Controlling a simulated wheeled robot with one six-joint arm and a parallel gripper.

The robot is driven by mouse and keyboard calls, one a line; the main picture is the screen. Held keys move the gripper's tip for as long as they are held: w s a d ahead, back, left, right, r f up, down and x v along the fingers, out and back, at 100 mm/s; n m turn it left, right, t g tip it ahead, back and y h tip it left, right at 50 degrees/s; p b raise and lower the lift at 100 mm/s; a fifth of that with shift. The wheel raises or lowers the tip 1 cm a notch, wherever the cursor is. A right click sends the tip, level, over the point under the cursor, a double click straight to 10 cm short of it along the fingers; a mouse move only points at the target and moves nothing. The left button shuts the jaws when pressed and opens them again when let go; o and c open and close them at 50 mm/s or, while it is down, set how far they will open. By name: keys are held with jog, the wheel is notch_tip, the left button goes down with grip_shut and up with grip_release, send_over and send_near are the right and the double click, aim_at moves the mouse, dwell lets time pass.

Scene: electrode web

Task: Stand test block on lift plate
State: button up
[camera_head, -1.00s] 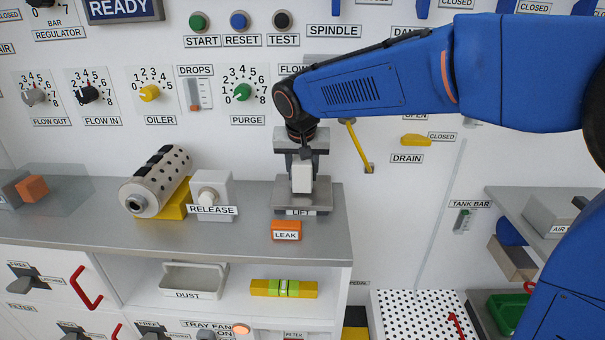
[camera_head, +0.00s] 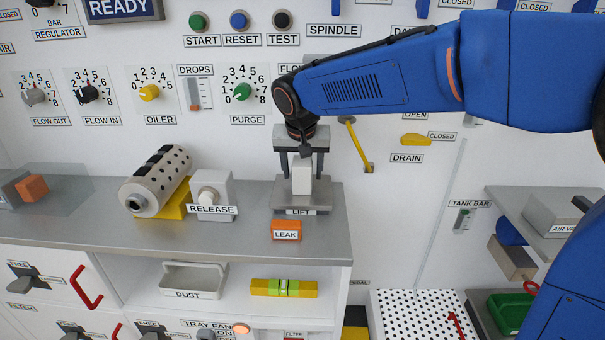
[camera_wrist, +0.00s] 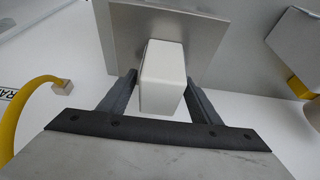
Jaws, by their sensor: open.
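The white test block (camera_head: 302,177) stands upright on the grey lift plate (camera_head: 327,196), above the LIFT label. In the wrist view the block (camera_wrist: 163,76) sits between the two dark fingers, with the plate (camera_wrist: 128,32) behind it. My gripper (camera_head: 303,172) is right above the plate with its fingers pointing down. The fingers are open, with a gap on each side of the block in the wrist view. The block's lower end appears to rest on the plate.
A RELEASE button box (camera_head: 213,198) and a perforated cylinder on a yellow cradle (camera_head: 174,205) stand left on the counter. An orange LEAK block (camera_head: 286,230) is at the counter's front edge. A yellow lever (camera_head: 361,146) is on the wall to the right. The counter between is clear.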

jog(key=v, duration=1)
jog(key=shift+s+r, duration=0.2)
jog(key=shift+r, duration=0.1)
jog(key=s+d+f, duration=0.2)
jog(key=s+d, duration=0.3)
jog(key=d, duration=0.5)
jog(key=s+d+f, duration=0.2)
jog(key=s+d, duration=0.3)
jog(key=d, duration=0.4)
jog(key=s+d+f, duration=0.5)
jog(key=s+f, duration=0.1)
jog(key=s, duration=0.2)
jog(key=s+d+f, duration=0.6)
jog(key=s+f, duration=0.1)
jog(key=s, duration=0.2)
jog(key=shift+r, duration=0.1)
